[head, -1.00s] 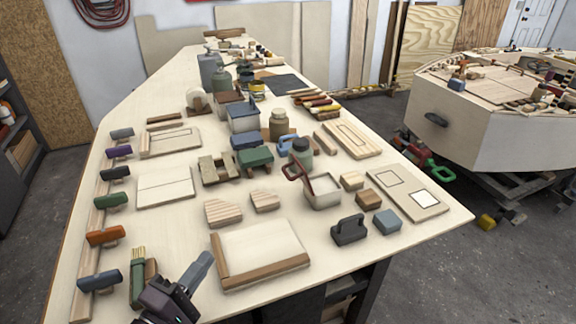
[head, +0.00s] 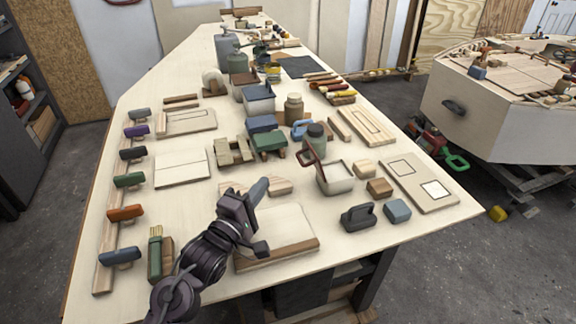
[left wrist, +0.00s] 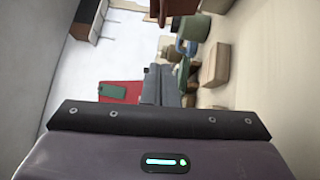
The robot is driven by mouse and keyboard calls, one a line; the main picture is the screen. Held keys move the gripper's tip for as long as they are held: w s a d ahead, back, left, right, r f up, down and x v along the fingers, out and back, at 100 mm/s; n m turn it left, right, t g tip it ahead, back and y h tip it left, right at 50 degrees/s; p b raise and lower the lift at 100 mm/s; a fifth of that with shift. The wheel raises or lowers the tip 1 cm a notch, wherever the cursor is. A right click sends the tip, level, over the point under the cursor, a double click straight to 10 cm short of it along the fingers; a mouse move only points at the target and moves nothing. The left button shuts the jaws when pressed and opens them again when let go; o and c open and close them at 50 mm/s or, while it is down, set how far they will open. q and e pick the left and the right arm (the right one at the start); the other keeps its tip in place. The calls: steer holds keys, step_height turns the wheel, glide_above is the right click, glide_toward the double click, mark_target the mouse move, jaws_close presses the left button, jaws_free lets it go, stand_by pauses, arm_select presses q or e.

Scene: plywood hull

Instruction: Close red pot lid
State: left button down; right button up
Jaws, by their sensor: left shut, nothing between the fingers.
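The pot (head: 336,179) is a small cream container on the right half of the workbench. Its red-rimmed lid (head: 309,154) stands raised and tilted at the pot's left back side, so the pot is open on top. My left gripper (head: 260,188) is above the bench, to the left of the pot and apart from it. Its grey fingers are together with nothing between them, and they also show in the left wrist view (left wrist: 160,85). I cannot make out the pot for certain in the left wrist view. My right gripper is in neither current view.
A dark jar (head: 316,135) stands close behind the lid. A framed cream board (head: 290,222) lies below my left gripper. Several coloured clamps line the left edge.

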mark_target(309, 165)
arm_select(q)
steer(key=w+d+p, duration=0.1)
steer(key=w+d, duration=0.4)
steer(key=d, duration=0.1)
steer(key=shift+w+r+p, duration=0.25)
steer(key=shift+r+p, duration=0.1)
steer(key=shift+r, duration=0.05)
steer(key=shift+d, duration=0.1)
